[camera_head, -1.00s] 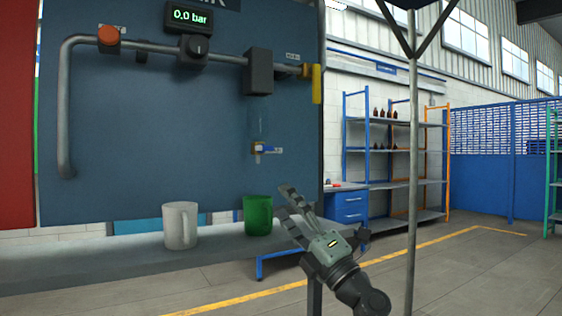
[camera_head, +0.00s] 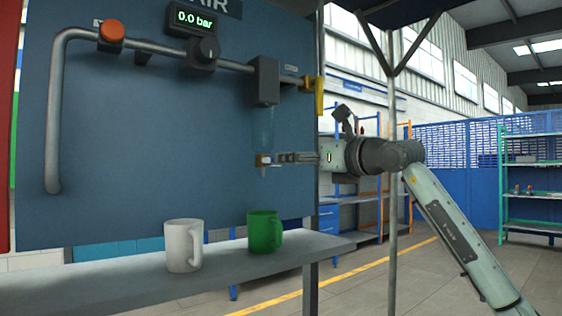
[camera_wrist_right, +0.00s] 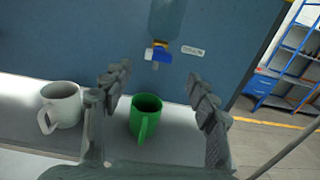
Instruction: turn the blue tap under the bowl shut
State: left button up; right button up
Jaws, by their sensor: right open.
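The tap has a blue handle (camera_wrist_right: 162,57) on a small brass body and hangs under the clear bowl (camera_wrist_right: 166,18). Whether a finger touches the handle cannot be told. My left gripper is not in view.
A green mug (camera_head: 265,232) and a white mug (camera_head: 183,246) stand on the grey shelf (camera_head: 110,288) below. A grey pipe with a yellow handle (camera_head: 319,96) runs along the blue panel (camera_head: 150,140). A thin post (camera_head: 393,250) stands close to my right arm.

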aim_at(270, 161)
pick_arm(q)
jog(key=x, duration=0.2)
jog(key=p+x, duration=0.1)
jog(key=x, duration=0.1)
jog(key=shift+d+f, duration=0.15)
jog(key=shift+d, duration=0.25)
pick_arm(e)
jog(key=x, duration=0.7)
jog(key=shift+s, duration=0.1)
jog(key=c, duration=1.2)
jog(key=shift+o, duration=0.2)
jog(key=shift+a, duration=0.1)
